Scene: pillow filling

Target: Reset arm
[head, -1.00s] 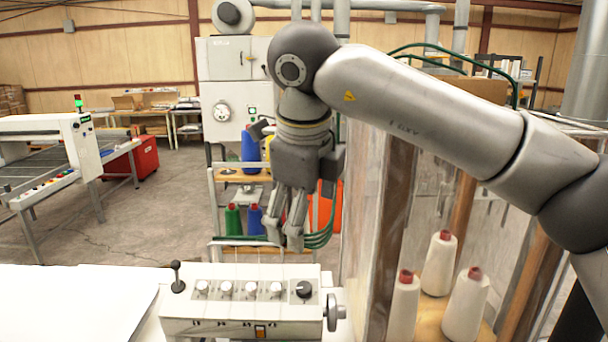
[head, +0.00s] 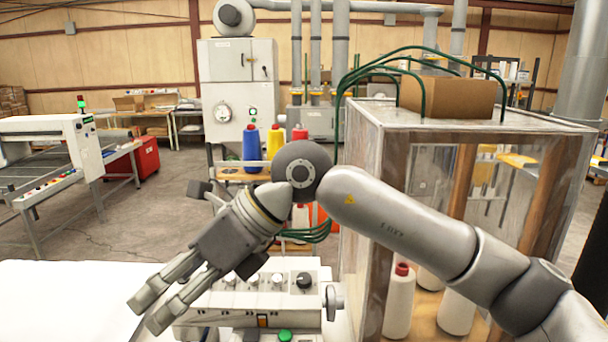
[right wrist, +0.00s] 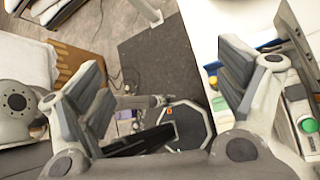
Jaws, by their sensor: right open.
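My right gripper (head: 152,312) comes in from the right on its bent arm in the head view. It is open and empty, its fingers pointing down and to the left. It hangs in front of the control box (head: 250,312) with knobs and over the right edge of the white table (head: 60,305). In the right wrist view the two fingers of the gripper (right wrist: 160,95) are spread wide apart with nothing between them, above the floor beside the white table edge (right wrist: 205,60). My left gripper is in neither view.
A clear-walled cabinet (head: 367,220) with white thread cones (head: 399,300) stands close on the right, behind my arm. A cardboard box (head: 450,97) sits on top of it. A green button (head: 285,335) is near the control box. The white table at left is bare.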

